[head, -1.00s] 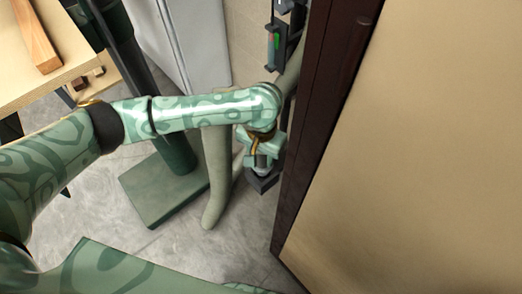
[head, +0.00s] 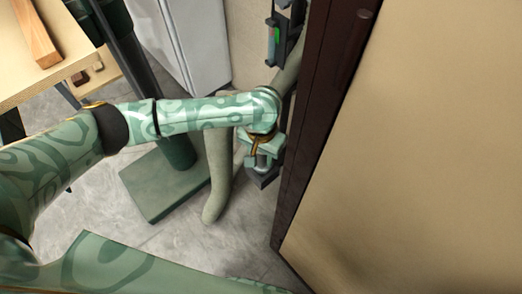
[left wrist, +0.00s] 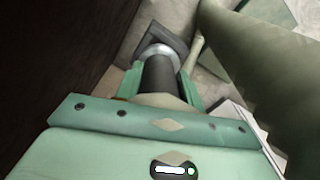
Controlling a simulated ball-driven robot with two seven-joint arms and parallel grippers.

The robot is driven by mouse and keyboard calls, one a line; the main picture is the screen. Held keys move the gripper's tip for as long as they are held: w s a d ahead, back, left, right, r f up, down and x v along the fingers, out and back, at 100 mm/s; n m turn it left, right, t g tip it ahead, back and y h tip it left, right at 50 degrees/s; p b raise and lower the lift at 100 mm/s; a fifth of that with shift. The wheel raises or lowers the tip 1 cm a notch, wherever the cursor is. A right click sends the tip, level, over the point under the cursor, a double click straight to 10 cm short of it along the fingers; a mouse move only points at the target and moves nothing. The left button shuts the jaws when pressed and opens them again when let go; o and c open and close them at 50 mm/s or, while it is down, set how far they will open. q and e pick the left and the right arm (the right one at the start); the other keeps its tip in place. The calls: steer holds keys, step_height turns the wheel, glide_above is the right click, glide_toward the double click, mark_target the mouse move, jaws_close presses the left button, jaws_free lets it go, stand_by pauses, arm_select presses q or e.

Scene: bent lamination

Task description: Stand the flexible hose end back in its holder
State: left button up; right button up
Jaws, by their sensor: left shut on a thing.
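My left gripper (head: 262,150) reaches in beside the dark brown panel edge. In the left wrist view its green jaws (left wrist: 160,98) are shut on the hose end, a black cylinder (left wrist: 158,75) with a metal ring (left wrist: 158,50) at its far tip. A dark grey bracket, seemingly the holder (left wrist: 172,36), lies right at the ring; it shows below the gripper in the head view (head: 264,181). I cannot tell whether the end is seated or only touching. The thick beige hose (head: 218,175) hangs to the left of the gripper and also fills the right of the wrist view (left wrist: 258,65). My right gripper is not in view.
A large tan panel with a dark brown frame (head: 310,130) stands close on the right. A dark fixture with a green strip (head: 275,42) is above the gripper. A green base plate (head: 150,195) with a post and a wooden bench (head: 55,65) stand left.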

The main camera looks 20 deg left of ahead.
arm_select(q)
steer(key=shift+f, duration=0.2)
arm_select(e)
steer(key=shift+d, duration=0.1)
arm_select(q)
steer(key=shift+f, duration=0.15)
steer(key=shift+f, duration=0.75)
steer(key=o, duration=1)
steer(key=shift+c, duration=0.2)
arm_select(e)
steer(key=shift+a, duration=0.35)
arm_select(q)
step_height(320, 180, up, 16)
steer(key=p, duration=1)
steer(key=shift+r, duration=0.15)
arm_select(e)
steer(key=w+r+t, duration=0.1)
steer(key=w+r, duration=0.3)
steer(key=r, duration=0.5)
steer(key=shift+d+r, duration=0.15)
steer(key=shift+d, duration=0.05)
